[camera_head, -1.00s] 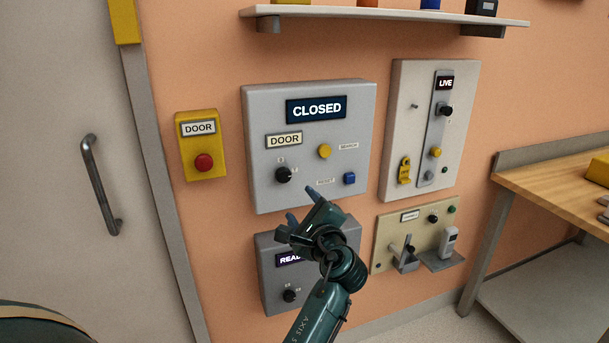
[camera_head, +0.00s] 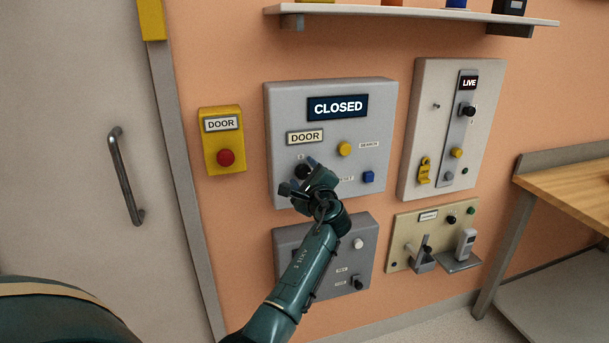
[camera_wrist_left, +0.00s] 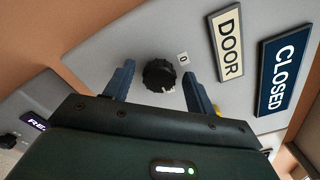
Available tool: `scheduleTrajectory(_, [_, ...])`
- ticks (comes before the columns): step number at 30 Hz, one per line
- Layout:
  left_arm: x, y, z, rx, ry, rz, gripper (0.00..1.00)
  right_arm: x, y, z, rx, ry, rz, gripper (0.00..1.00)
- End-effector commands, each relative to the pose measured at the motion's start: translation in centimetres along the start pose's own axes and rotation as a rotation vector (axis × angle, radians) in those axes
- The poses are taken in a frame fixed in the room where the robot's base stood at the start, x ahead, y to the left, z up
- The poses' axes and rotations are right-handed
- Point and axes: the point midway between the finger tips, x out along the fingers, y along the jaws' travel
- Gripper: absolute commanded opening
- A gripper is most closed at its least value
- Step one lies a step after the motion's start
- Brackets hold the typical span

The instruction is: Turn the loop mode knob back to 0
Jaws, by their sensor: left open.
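A black round knob (camera_head: 301,171) sits on the grey panel (camera_head: 283,110) marked DOOR and CLOSED. No "loop mode" label is readable. In the wrist view the knob (camera_wrist_left: 159,75) shows a pale mark at its lower right edge, pointing away from the "0" label (camera_wrist_left: 183,58) at its upper right. My left gripper (camera_head: 301,176) is open and empty in front of this knob and hides part of it. In the wrist view its fingers (camera_wrist_left: 157,67) stand on either side of the knob, with gaps; contact is not visible. My right gripper is not in view.
A yellow button (camera_head: 345,149) and a blue button (camera_head: 368,177) are right of the knob. A lower grey box (camera_head: 318,237) is partly behind my arm. A red-button yellow box (camera_head: 223,141) is left, a LIVE panel (camera_head: 428,90) right. A shelf (camera_head: 410,12) juts out above.

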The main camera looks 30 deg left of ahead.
Motion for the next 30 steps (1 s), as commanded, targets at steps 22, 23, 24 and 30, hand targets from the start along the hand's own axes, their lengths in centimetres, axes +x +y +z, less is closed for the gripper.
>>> scheduleTrajectory(22, [0.03,0.03,-0.02,0.000,0.000,0.000,0.15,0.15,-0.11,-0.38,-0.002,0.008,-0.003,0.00])
scheduleTrajectory(23, [0.02,0.03,-0.03,0.000,0.000,0.000,0.12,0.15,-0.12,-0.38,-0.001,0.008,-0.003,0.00])
scheduleTrajectory(24, [0.02,0.03,-0.03,0.000,0.000,0.000,0.11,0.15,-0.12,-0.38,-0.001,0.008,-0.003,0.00])
scheduleTrajectory(30, [0.02,0.11,-0.10,-0.017,0.000,0.000,0.11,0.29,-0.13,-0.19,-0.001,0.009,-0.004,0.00])
